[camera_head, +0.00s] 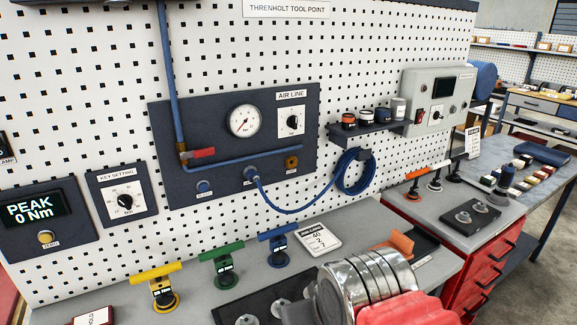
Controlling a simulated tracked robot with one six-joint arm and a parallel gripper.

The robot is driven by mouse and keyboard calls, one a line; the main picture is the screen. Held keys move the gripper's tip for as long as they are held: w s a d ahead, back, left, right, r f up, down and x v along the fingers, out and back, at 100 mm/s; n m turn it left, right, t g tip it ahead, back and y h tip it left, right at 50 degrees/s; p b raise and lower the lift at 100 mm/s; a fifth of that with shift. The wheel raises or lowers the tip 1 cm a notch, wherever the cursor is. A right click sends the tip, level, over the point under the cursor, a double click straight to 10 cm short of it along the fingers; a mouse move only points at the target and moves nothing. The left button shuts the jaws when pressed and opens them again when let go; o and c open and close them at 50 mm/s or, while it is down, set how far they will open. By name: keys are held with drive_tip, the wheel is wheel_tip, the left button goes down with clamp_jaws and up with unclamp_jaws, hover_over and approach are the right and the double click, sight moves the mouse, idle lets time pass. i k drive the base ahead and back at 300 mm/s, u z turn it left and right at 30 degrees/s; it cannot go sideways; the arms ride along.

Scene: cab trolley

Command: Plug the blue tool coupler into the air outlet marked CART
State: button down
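The dark air line panel (225,103) is on the pegboard, with a row of ports along its lower part. A left port (204,187) has a blue round face. A blue hose (290,210) ends in a blue coupler (250,174) at the middle port; I cannot tell how deep it sits. A brass-coloured port (291,162) at the right has nothing in it. The small labels under the ports are too small to read, so I cannot tell which is CART. My gripper is not in view.
A silver ribbed, red-ended body, probably part of my arm, fills the bottom right. Yellow (155,285), green (222,263) and blue (278,243) T-handled tools stand on the bench. The hose coil (356,173) hangs below a small shelf (367,130). A red cabinet (490,262) stands right.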

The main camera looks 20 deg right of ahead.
sight(252, 175)
drive_tip(key=u, duration=0.35)
drive_tip(key=k, duration=0.9)
drive_tip(key=u, duration=0.55)
drive_tip(key=k, duration=0.45)
drive_tip(key=u, duration=0.15)
drive_tip(key=i, duration=1.2)
drive_tip(key=u, duration=0.35)
